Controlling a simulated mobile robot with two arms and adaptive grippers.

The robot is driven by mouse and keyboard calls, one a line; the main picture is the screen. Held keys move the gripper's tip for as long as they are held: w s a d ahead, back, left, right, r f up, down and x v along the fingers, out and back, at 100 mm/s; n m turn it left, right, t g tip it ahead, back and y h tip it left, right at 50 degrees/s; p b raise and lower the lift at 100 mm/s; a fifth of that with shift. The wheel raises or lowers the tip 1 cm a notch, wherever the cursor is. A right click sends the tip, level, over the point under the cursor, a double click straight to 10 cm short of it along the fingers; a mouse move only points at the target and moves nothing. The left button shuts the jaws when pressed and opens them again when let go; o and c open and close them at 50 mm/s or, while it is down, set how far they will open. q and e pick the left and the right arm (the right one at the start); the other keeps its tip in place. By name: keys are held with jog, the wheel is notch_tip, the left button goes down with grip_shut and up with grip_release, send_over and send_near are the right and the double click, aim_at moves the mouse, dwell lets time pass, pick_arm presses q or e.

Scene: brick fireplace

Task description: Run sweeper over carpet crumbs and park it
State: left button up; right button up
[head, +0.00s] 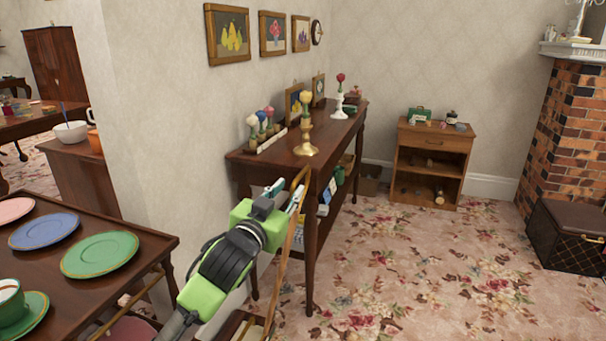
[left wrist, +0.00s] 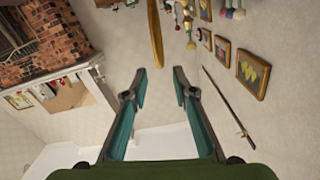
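My left gripper (head: 287,191) reaches in from the lower left in the head view, in front of the dark console table (head: 330,133). In the left wrist view its two teal-padded fingers (left wrist: 159,82) are apart with nothing between them. A curved wooden piece (head: 296,215) stands close beside the gripper in the head view; I cannot tell whether it belongs to a sweeper. A similar brown piece (left wrist: 155,35) shows beyond the fingertips in the wrist view. The floral carpet (head: 400,270) covers the floor; I cannot make out crumbs against its pattern. My right gripper is out of view.
A table with plates (head: 100,254) and a cup (head: 12,300) is at the lower left. A small wooden cabinet (head: 430,162) stands at the back wall. A dark chest (head: 568,235) sits by the brick fireplace (head: 566,125). The carpet at centre right is open.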

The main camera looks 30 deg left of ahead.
aim_at(302, 171)
pick_arm(q)
jog(key=b+x, duration=0.1)
jog(key=x, duration=0.9)
jog(key=shift+w+a+f, duration=0.15)
jog(key=shift+w+a, duration=0.05)
jog(key=shift+a, duration=0.05)
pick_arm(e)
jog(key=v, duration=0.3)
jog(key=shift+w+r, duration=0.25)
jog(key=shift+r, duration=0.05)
pick_arm(q)
grip_shut()
